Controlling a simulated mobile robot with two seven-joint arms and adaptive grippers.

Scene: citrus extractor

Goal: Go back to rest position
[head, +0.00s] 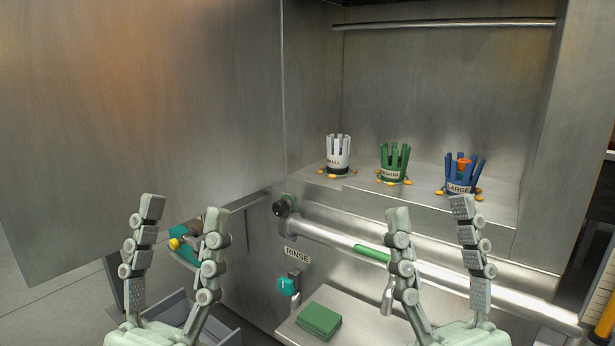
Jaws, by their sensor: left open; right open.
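My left gripper (180,212) is open and empty at the lower left of the head view. My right gripper (431,208) is open and empty at the lower right, in front of the steel shelf. The fingers of both grippers point upward. Neither gripper appears to hold or touch anything. The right gripper's fingers overlap part of a steel bar (335,240) in the picture.
A white SMALL cup (338,155), a green MEDIUM cup (394,163) and a blue LARGE cup (461,187) stand on the steel shelf (425,194). A green folded cloth (319,320) lies below. A teal part (287,287) hangs under the RINSE label (297,255).

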